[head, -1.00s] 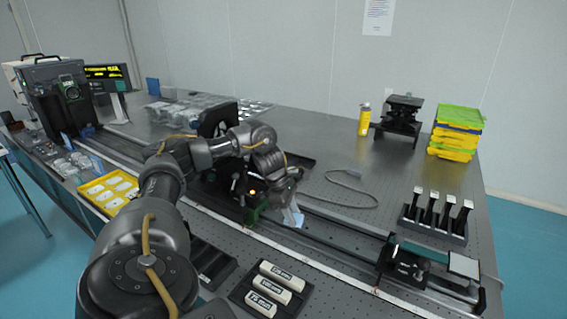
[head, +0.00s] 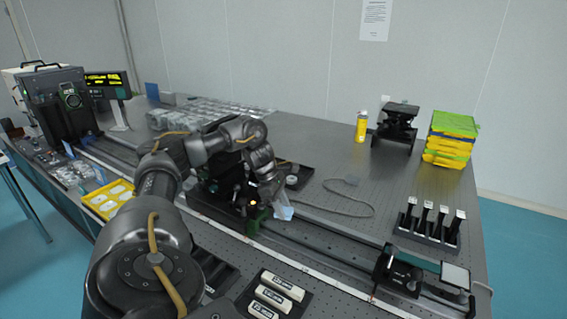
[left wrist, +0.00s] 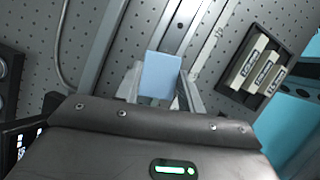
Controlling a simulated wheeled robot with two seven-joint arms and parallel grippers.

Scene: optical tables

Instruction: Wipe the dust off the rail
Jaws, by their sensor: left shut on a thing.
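The rail (head: 335,244) is a long dark track along the front of the optical table, with a pale scale strip beside it. My left gripper (head: 274,203) is over the rail near the middle of the table, pointing down. It is shut on a pale blue wipe (head: 284,212), which hangs at the rail. In the left wrist view the wipe (left wrist: 160,75) sits between the two fingers, with the rail (left wrist: 182,28) running away beyond it. I cannot make out dust on the rail, nor tell whether the wipe touches it. My right gripper is not in view.
A dark carriage (head: 398,270) stands on the rail at the right. Dark equipment (head: 225,190) is close left of the gripper. A tray of labelled white blocks (head: 272,295) lies in front. A cable (head: 345,208) loops behind the rail. A holder with several upright pieces (head: 428,222) stands at right.

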